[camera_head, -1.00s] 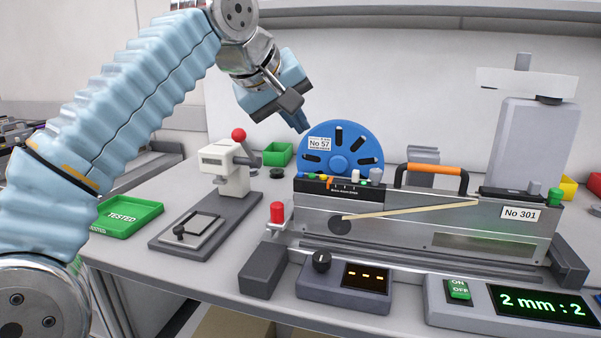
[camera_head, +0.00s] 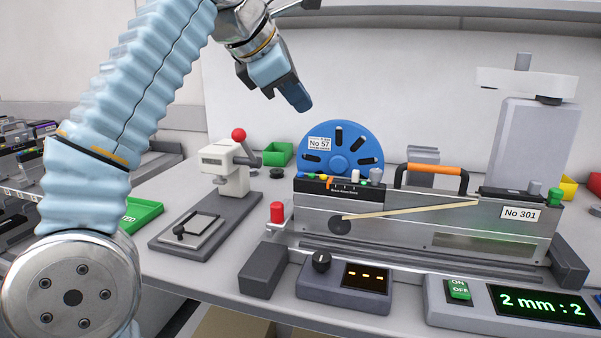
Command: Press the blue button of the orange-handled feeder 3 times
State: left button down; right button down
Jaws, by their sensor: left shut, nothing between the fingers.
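The feeder (camera_head: 400,228) with an orange handle (camera_head: 434,169) stands on the bench, with a label No 301 and a blue reel (camera_head: 340,165) labelled No 57 behind its left end. Its black control panel (camera_head: 338,186) carries several small coloured buttons. My left gripper (camera_head: 297,97) is shut and empty, in the air above and left of the reel, apart from the feeder. My right gripper is not in view.
A white press with a red knob (camera_head: 238,135) stands left of the feeder. A red button post (camera_head: 277,213), a dial box with an orange display (camera_head: 345,284) and an ON/OFF box reading "2 mm : 2" (camera_head: 470,303) are in front. A green tray (camera_head: 142,213) is partly behind my arm.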

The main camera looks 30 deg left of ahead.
pick_arm(q)
jog(key=b, duration=0.2)
send_over(297, 178)
notch_tip(297, 178, down, 7)
jog(key=shift+f, duration=0.15)
jog(key=shift+f+b, duration=0.6)
jog(key=shift+f, duration=0.2)
dwell(1.6)
jog(key=shift+f, duration=0.35)
jog(key=shift+f+b, duration=0.3)
jog(key=shift+b, duration=0.05)
dwell(0.4)
jog(key=shift+r, duration=0.1)
jog(key=shift+r+p, duration=0.65)
jog(key=shift+p, duration=0.25)
